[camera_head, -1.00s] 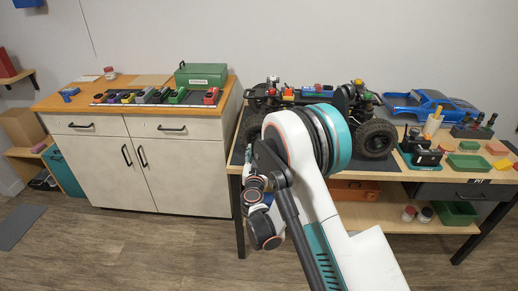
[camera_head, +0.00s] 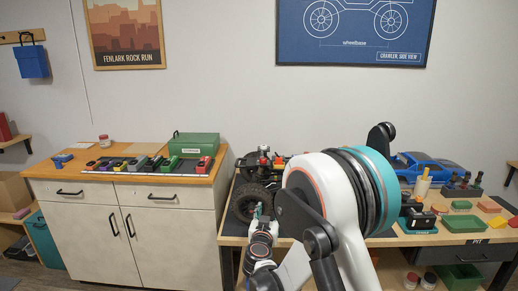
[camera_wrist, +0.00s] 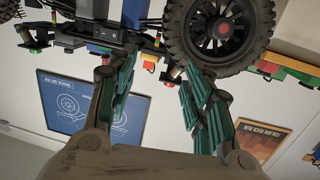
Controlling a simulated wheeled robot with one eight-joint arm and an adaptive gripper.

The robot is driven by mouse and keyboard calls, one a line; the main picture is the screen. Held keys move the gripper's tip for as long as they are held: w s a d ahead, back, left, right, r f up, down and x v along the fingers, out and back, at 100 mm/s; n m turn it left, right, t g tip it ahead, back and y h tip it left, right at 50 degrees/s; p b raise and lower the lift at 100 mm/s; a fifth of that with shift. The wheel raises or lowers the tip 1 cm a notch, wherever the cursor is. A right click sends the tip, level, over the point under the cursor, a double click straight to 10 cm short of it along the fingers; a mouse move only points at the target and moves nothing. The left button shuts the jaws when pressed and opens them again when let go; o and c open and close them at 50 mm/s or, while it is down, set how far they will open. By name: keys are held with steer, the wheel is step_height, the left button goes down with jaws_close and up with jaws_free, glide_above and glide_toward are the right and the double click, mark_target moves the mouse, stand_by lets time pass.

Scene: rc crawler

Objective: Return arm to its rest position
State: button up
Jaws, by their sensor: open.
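My arm (camera_head: 345,215) is folded up in front of the workbench and hides much of the crawler chassis. My gripper (camera_wrist: 160,70) is open, with its two green fingers apart and nothing between them. The crawler's black wheel (camera_wrist: 222,35) and dark chassis (camera_wrist: 100,25) show just past the fingertips; I cannot tell whether they touch. In the head view, the wheel (camera_head: 250,203) stands at the bench's left end, and my wrist hangs low in front of it.
A white cabinet (camera_head: 95,235) with a wooden top stands left, holding a green toolbox (camera_head: 193,145) and several coloured blocks. A blue car body (camera_head: 430,168), a green tray (camera_head: 463,223) and small parts lie on the bench's right side.

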steer(key=s+d+r+g+h, duration=0.1)
steer(key=s+d+r+g, duration=0.2)
steer(key=s+d+r, duration=0.45)
steer(key=s+d+r+g+h, duration=0.1)
steer(key=s+d+r+g, duration=0.3)
steer(key=s+d, duration=0.5)
steer(key=s+f+n+g+y, duration=0.1)
steer(key=s+y, duration=0.3)
steer(key=s, duration=2.1)
steer(key=shift+f+n+g+y, duration=0.3)
steer(key=shift+n+g, duration=0.2)
steer(key=shift+g, duration=0.3)
